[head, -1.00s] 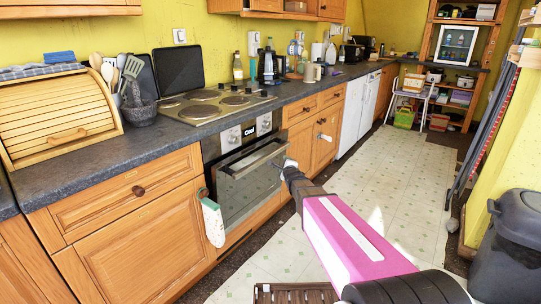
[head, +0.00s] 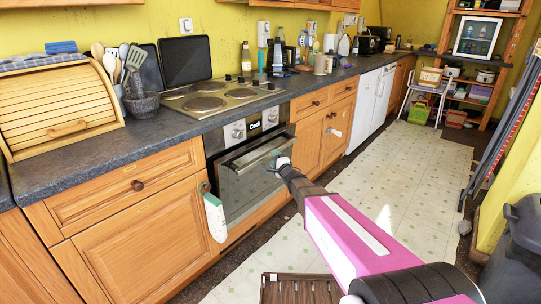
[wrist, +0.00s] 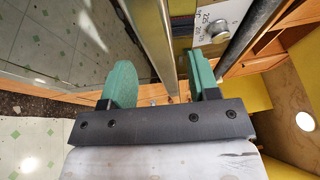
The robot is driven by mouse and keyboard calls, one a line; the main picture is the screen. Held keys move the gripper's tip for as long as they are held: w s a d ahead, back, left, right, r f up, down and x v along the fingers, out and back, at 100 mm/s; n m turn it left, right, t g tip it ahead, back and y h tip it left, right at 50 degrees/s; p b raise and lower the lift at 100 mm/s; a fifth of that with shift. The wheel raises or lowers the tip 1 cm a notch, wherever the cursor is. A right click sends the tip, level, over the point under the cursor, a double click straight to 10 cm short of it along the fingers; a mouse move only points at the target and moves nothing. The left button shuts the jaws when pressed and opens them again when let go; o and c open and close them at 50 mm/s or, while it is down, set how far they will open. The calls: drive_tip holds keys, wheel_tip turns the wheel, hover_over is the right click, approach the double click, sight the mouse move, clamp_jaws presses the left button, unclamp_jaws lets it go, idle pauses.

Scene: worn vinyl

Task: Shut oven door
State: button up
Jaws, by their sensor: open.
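The oven (head: 262,123) is built into the base cabinets, with a steel control panel above a dark glass door (head: 240,190). The door stands near its frame; a dark band shows below the panel, so it looks slightly ajar. Its metal handle (head: 258,152) runs across the top. My gripper (head: 283,163) is at the right end of the handle. In the wrist view, my open gripper (wrist: 163,85) has one green finger on each side of the handle bar (wrist: 152,35). Whether the fingers touch it is hard to tell.
A pale oven mitt (head: 214,217) hangs at the oven's left. A hob (head: 220,100) sits in the dark worktop above. A brown slatted thing (head: 300,288) lies on the floor below my arm. A dark bin (head: 515,250) stands at right. The tiled floor (head: 400,185) between is mostly clear.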

sight(263, 149)
drive_tip(key=x, duration=0.4)
drive_tip(key=shift+w+a, duration=0.15)
drive_tip(key=shift+w, duration=0.1)
clamp_jaws()
drive_tip(key=w+a, duration=0.1)
drive_tip(key=w+a+r, duration=0.1)
drive_tip(key=a, duration=0.1)
drive_tip(key=shift+w+a, duration=0.2)
drive_tip(key=shift+w, duration=0.1)
unclamp_jaws()
drive_tip(key=shift+s+d, duration=0.1)
